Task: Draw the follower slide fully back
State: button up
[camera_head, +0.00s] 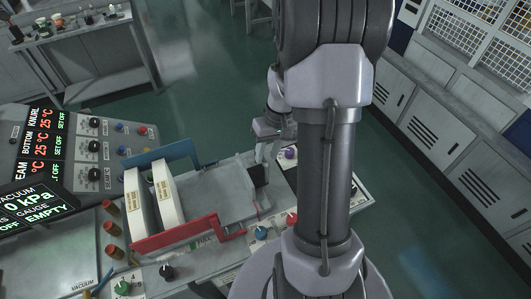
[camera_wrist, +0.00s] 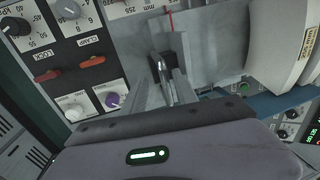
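The follower slide appears to be the flat grey plate (camera_head: 215,190) between a blue side rail and a red side rail, with a black block (camera_head: 259,175) at its right end. My gripper (camera_head: 266,152) reaches down to that end. In the wrist view my two fingers (camera_wrist: 168,80) point at the black block (camera_wrist: 181,48), with a narrow gap between them. The fingertips overlap the block in the picture. I cannot tell whether they clasp it, and the contact is partly hidden.
Two upright white blocks (camera_head: 167,193) stand at the plate's left end. The blue rail (camera_head: 178,154) and red rail (camera_head: 172,238) flank them. Knobs, including a purple one (camera_wrist: 112,100), sit close to my gripper. A display panel (camera_head: 38,205) stands left; cabinets (camera_head: 440,125) line the right.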

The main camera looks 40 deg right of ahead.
jog(key=shift+a, duration=0.15)
jog(key=s+d+r+p, duration=0.1)
jog(key=d+r+p, duration=0.2)
jog(key=r, duration=1.4)
jog(key=shift+d, duration=0.15)
